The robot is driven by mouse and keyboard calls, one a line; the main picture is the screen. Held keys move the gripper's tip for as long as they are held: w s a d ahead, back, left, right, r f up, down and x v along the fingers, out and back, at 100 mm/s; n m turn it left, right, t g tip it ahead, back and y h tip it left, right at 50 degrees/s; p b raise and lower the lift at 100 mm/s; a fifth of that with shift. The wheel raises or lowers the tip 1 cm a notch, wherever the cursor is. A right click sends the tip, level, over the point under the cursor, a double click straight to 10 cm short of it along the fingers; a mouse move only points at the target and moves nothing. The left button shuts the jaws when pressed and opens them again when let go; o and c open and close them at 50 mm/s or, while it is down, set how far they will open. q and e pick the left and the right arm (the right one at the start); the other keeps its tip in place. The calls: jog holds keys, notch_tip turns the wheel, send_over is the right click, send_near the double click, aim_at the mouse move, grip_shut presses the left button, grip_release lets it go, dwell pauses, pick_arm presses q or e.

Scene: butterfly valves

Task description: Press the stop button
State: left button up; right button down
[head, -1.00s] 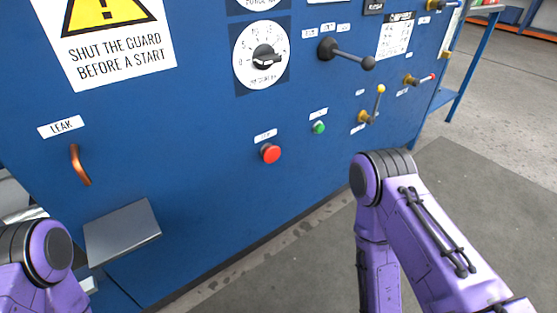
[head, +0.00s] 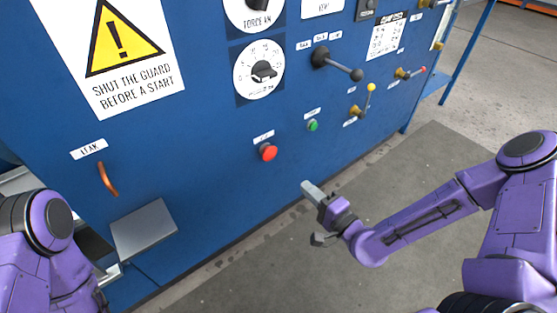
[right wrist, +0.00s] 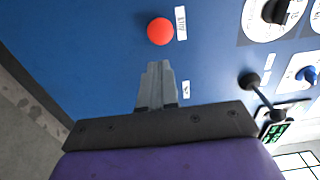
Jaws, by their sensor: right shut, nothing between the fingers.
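The red stop button (head: 268,152) sticks out of the blue panel below a small white label. It also shows in the right wrist view (right wrist: 160,31), ahead of the fingertips. My right gripper (head: 308,187) is shut and empty, in front of the panel, below and to the right of the red button in the head view. In the right wrist view its closed fingers (right wrist: 157,68) point toward the button, with a gap in the picture between them. My left arm is at the lower left of the head view; its gripper is not visible.
A green button (head: 312,125) sits right of the red one. A yellow-tipped lever (head: 370,88), a black-knobbed lever (head: 355,74) and a dial (head: 263,72) are on the panel. A copper handle (head: 107,179) and a grey shelf (head: 144,231) jut out at left.

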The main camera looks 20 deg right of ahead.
aim_at(272, 155)
jog(key=b+x, duration=0.2)
jog(key=x, duration=1)
jog(key=shift+w+a+f, duration=0.15)
jog(key=shift+w, duration=0.15)
jog(key=shift+w+a, duration=0.15)
jog(key=shift+w, duration=0.25)
